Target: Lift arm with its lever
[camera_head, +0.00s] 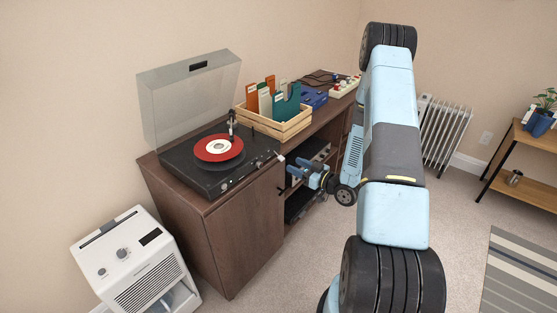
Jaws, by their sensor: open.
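The turntable (204,168) stands on the left end of the brown sideboard, its clear lid raised. A red record with a white label (219,147) lies on the platter. The tonearm (231,124) shows as a small dark and silver shape at the back right of the platter; its cueing lever is too small to make out. My gripper (283,175) is in front of the sideboard, right of the turntable and below its top, pointing left toward the turntable's front right corner. It is open and looks empty. My blue arm reaches in from the right.
A wooden crate of record sleeves (290,128) stands right of the turntable, with a blue box (313,98) beyond it. A white dehumidifier (136,262) stands on the floor at left. A radiator (444,130) and a shelf table (535,138) are at right.

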